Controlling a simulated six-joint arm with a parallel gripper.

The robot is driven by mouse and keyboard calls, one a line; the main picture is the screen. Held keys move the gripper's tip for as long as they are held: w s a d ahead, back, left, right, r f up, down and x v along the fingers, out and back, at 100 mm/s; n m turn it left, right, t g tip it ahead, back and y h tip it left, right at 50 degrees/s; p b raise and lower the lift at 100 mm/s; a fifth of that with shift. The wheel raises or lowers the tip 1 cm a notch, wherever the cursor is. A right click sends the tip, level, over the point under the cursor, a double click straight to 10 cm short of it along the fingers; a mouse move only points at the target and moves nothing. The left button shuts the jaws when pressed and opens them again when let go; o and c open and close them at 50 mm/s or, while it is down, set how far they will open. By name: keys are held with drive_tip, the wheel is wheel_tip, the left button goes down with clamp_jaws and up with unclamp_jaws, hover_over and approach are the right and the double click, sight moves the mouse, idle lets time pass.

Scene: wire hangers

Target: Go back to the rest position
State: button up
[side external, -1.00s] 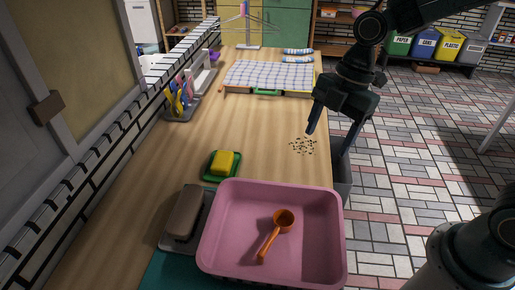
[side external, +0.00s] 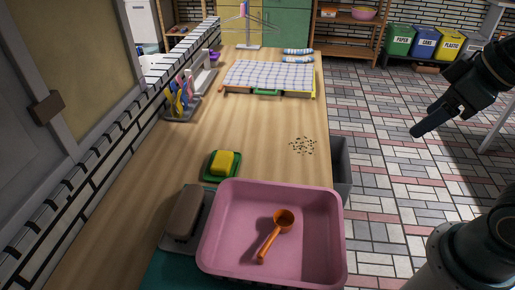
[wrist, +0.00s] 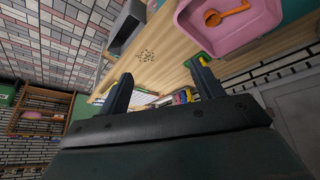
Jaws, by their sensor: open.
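My gripper (side external: 422,130) is in the air over the tiled floor, right of the table in the side view. Only one finger shows clearly there. In the wrist view its two fingers (wrist: 160,85) stand wide apart with nothing between them. The wire hangers (side external: 246,22) hang on a stand at the far end of the table, well away from my gripper.
A pink basin (side external: 215,240) with an orange scoop (side external: 276,236) fills the table's near end. A yellow sponge (side external: 222,162), scattered crumbs (side external: 303,146) and a checkered cloth (side external: 268,74) are also on the table. A grey bin (side external: 342,160) stands by the right edge. Floor space is open.

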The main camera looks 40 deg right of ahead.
drive_tip(key=shift+s+d+m, duration=0.35)
drive_tip(key=shift+s+m, duration=0.35)
drive_tip(key=shift+m, duration=0.2)
